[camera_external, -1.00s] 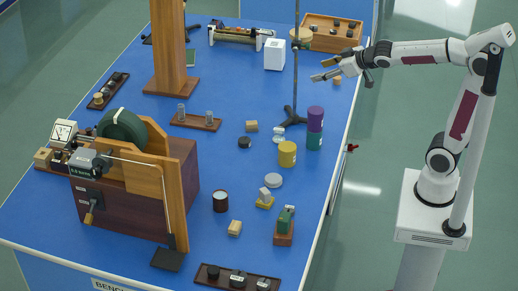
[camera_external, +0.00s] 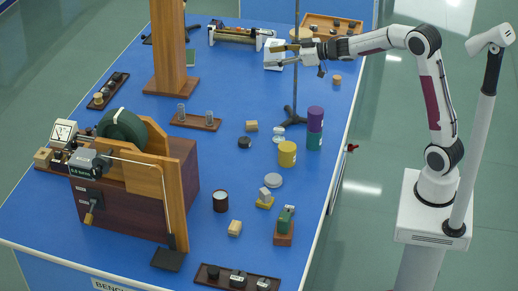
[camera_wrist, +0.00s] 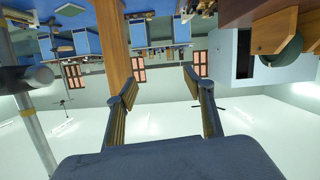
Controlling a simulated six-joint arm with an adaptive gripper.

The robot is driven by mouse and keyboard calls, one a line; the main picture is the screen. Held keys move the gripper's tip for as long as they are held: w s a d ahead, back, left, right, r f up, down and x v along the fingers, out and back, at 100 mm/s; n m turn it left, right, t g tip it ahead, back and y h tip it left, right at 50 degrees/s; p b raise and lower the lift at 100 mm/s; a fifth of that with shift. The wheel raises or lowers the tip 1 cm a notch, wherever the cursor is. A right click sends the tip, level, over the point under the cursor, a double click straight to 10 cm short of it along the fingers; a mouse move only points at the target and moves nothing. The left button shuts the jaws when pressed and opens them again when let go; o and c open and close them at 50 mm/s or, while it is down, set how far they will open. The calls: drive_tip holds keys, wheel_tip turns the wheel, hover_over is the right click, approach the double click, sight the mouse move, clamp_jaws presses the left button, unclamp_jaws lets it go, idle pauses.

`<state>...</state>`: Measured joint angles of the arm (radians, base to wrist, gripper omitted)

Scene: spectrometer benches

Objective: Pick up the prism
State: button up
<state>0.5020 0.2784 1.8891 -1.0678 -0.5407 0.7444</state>
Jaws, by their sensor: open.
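My gripper (camera_external: 276,54) is raised high over the far part of the blue bench, with its fingers pointing left. In the external view it overlaps a white box (camera_external: 273,66) and the thin stand rod. In the wrist view, my gripper's two fingers (camera_wrist: 160,82) are apart with nothing between them. I cannot tell for certain which thing is the prism.
A dark stand with a tall rod (camera_external: 295,88) rises close to my gripper. A wooden post (camera_external: 168,50) stands to the left. Purple, green and yellow cylinders (camera_external: 287,154) stand near the right edge. A large machine (camera_external: 140,190) fills the left.

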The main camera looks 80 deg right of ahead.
drive_tip(key=s+d+f+n+g+y, duration=0.1)
drive_tip(key=d+f+n+g+y, duration=0.1)
drive_tip(key=f, duration=0.6)
drive_tip(key=s+d+f+n+g+y, duration=0.2)
drive_tip(key=f+n+y, duration=0.2)
drive_tip(key=f, duration=0.4)
drive_tip(key=s+d+f+n+g+y, duration=0.2)
drive_tip(key=f+y, duration=0.2)
drive_tip(key=f, duration=0.5)
drive_tip(key=shift+d+n, duration=0.25)
drive_tip(key=shift+n, duration=0.15)
drive_tip(key=shift+f, duration=0.1)
drive_tip(key=shift+f, duration=1.65)
